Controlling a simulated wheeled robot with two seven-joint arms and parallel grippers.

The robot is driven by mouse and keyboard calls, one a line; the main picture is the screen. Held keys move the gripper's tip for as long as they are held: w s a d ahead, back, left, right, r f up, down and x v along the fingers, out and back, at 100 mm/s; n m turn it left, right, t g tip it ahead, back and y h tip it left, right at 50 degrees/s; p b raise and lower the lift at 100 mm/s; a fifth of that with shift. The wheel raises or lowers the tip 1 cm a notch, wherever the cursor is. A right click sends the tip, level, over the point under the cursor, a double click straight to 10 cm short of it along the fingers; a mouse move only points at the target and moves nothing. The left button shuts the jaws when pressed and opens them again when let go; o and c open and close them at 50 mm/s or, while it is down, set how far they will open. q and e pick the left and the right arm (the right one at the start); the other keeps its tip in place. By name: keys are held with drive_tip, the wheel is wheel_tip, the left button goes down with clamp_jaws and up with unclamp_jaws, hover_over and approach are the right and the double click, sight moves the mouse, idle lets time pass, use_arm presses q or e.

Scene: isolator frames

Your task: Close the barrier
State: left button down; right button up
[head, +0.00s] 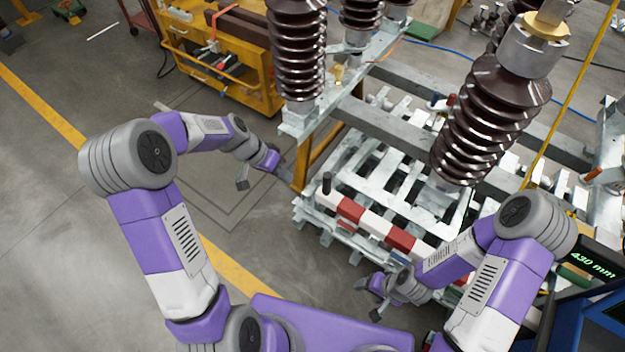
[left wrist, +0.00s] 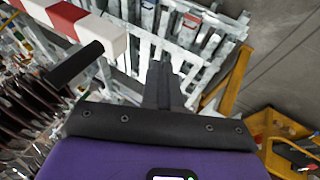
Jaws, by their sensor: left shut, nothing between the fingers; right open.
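The barrier is a red and white striped bar (head: 375,223) that lies slanting along the front of the metal slatted frame. A black handle (head: 326,183) stands up at its left end. In the left wrist view the bar (left wrist: 68,18) and its black handle (left wrist: 75,65) show at the upper left. My left gripper (head: 287,174) is shut and empty, to the left of the handle and apart from it. Its dark fingers (left wrist: 162,72) show in the left wrist view. My right gripper (head: 366,298) is open, in front of and below the bar; my forearm hides part of the bar's right end.
Brown ribbed insulators (head: 295,50) rise above the metal frame (head: 400,185), with another (head: 490,120) at the right. A yellow cart (head: 220,60) with tools stands behind my left arm.

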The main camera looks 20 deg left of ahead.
use_arm(q)
wheel_tip(320, 180, up, 6)
drive_tip(key=w+a+m, duration=0.1)
drive_tip(key=a+m, duration=0.1)
drive_tip(key=d+f+b, duration=0.1)
drive_tip(key=d+f, duration=0.6)
drive_tip(key=d, duration=0.2)
drive_tip(key=shift+w+d+f+t+h+b, duration=0.2)
drive_tip(key=shift+w+d+t+h+b, duration=0.1)
drive_tip(key=shift+w+d+h+b, duration=0.1)
drive_tip(key=shift+d, duration=0.1)
